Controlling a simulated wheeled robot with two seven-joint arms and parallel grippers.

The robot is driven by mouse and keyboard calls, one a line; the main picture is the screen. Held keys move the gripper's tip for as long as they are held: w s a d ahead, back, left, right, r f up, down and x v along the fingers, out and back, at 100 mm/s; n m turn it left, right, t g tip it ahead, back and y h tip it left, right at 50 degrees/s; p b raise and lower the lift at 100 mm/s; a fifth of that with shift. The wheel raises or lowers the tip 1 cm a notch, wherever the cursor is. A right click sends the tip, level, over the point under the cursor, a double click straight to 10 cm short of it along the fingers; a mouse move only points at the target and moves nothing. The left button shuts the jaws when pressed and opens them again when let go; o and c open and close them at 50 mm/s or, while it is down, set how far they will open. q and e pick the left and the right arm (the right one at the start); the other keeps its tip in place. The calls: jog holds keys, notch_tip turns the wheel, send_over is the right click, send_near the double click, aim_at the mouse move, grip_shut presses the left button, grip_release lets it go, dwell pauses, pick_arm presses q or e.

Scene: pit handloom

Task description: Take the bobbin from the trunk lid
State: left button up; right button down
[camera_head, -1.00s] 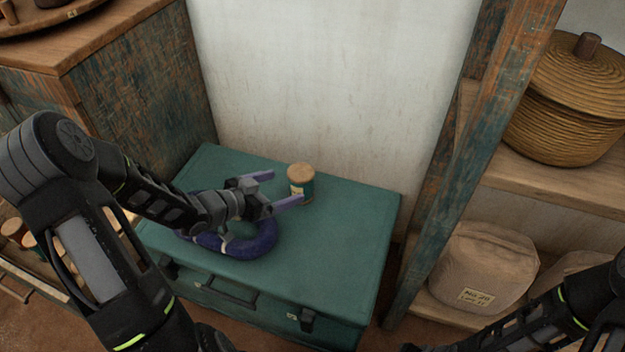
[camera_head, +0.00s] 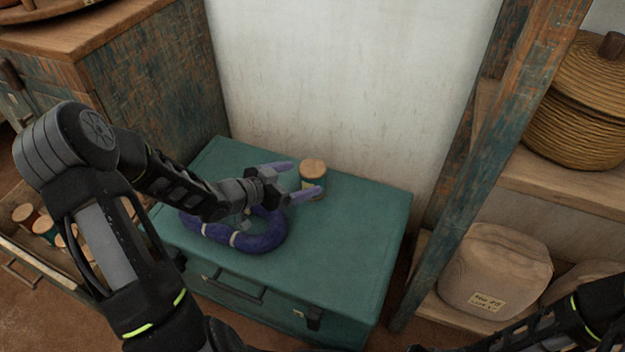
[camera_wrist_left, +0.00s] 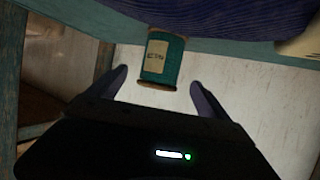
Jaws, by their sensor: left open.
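The bobbin (camera_head: 313,174) stands upright near the back edge of the green trunk lid (camera_head: 350,225). It has a pale wooden top and teal thread with a cream label. My left gripper (camera_head: 306,179) is open, its two purple fingers pointing toward the bobbin; the near finger overlaps the bobbin's lower part in the head view. In the left wrist view the bobbin (camera_wrist_left: 161,60) shows just beyond the open fingertips (camera_wrist_left: 159,78), roughly centred between them, with no contact visible. My right arm shows at the lower right; its gripper is not visible.
A purple yarn hank (camera_head: 262,240) with pale ties lies on the lid under my left gripper. A wooden cabinet (camera_head: 160,85) stands left, with an open drawer of bobbins (camera_head: 42,228). A shelf post (camera_head: 480,150) rises at the right. The lid's right side is clear.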

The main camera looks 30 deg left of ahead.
aim_at(311, 175)
pick_arm(q)
jog(key=b+x, duration=0.2)
jog(key=x, duration=0.2)
jog(key=shift+w+d+f, duration=0.1)
jog(key=shift+w+f, duration=0.05)
jog(key=shift+w+d, duration=0.1)
jog(key=shift+w, duration=0.25)
jog(key=shift+c, duration=0.4)
jog(key=c, duration=1.5)
